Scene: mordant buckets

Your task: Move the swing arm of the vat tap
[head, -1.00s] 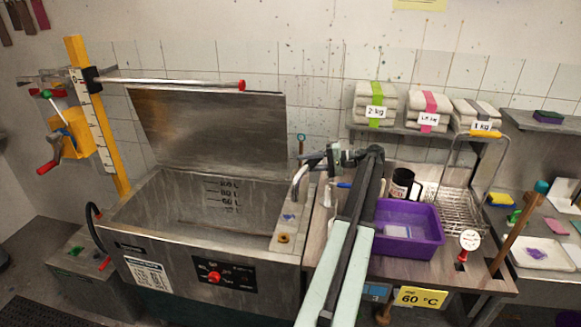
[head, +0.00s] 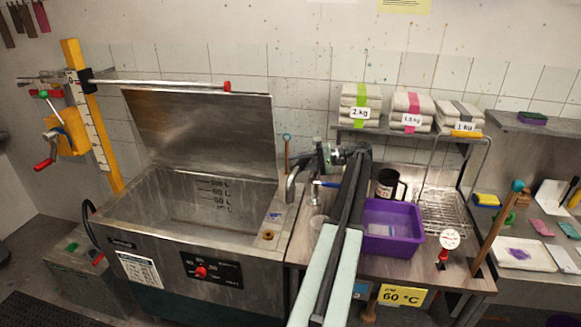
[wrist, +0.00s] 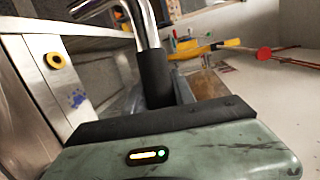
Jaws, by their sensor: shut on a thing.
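The vat tap's curved metal swing arm (head: 291,186) stands at the right rim of the steel vat (head: 185,205). In the wrist view it is a shiny pipe (wrist: 147,25) with a black sleeve (wrist: 157,78). My gripper (head: 324,158) is shut on the swing arm at this sleeve, above the vat's right side. In the wrist view its jaw body crosses the bottom and hides the lower end of the sleeve. The tap's base is partly hidden by my arm in the head view. A blue lever (head: 326,183) shows beside it.
The vat's lid (head: 205,130) stands open behind. A purple tub (head: 392,230), a black mug (head: 387,184) and a wire rack (head: 443,212) are on the counter to the right. A shelf (head: 400,130) with folded cloth stacks is above. A yellow post (head: 92,115) stands at left.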

